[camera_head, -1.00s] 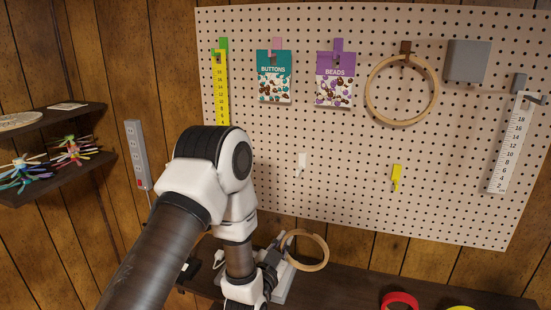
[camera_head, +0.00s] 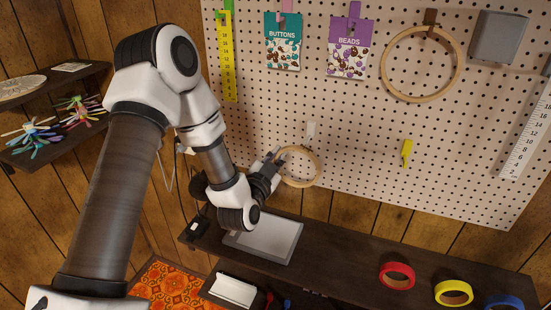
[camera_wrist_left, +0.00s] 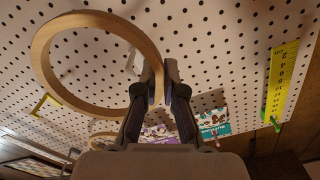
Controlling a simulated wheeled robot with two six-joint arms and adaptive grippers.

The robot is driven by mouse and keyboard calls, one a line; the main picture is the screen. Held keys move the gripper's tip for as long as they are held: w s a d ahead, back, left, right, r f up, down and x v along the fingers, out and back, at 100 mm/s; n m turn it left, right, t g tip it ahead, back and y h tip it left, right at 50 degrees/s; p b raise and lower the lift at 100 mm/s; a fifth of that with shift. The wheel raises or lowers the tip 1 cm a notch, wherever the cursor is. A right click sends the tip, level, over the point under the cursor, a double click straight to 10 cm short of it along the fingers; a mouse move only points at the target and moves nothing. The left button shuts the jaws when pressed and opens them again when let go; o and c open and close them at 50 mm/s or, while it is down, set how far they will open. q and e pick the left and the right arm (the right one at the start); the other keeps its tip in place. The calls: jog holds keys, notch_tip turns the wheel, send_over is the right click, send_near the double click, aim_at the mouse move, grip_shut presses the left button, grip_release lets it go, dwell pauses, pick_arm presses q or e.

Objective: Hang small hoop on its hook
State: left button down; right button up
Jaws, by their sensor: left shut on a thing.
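The small wooden hoop (camera_head: 319,167) is in my left gripper (camera_head: 275,160), which is shut on its left edge and holds it up in front of the pegboard's lower part. In the left wrist view the hoop (camera_wrist_left: 36,62) extends left from the closed fingers (camera_wrist_left: 152,88). A white hook (camera_head: 311,130) is on the pegboard just above the hoop in the head view; it also shows beside the rim in the wrist view (camera_wrist_left: 134,62). The gap between hoop and hook cannot be judged. A yellow hook (camera_head: 407,152) is further right. My right gripper is not in view.
Above hang a large hoop (camera_head: 420,98), a buttons packet (camera_head: 282,45), a beads packet (camera_head: 346,50) and a yellow ruler (camera_head: 227,60). The dark table (camera_head: 335,260) below bears a grey tray (camera_head: 265,240) and red (camera_head: 397,276) and yellow (camera_head: 453,293) tape rolls.

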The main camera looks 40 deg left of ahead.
pick_arm(q)
jog(key=shift+b+x, duration=0.5)
jog(key=shift+x, duration=3.7)
jog(key=shift+f, duration=0.2)
jog(key=shift+f+b, duration=0.7)
jog(key=shift+f, duration=0.1)
jog(key=c, duration=1.2)
grip_release()
jog(key=shift+s, duration=0.1)
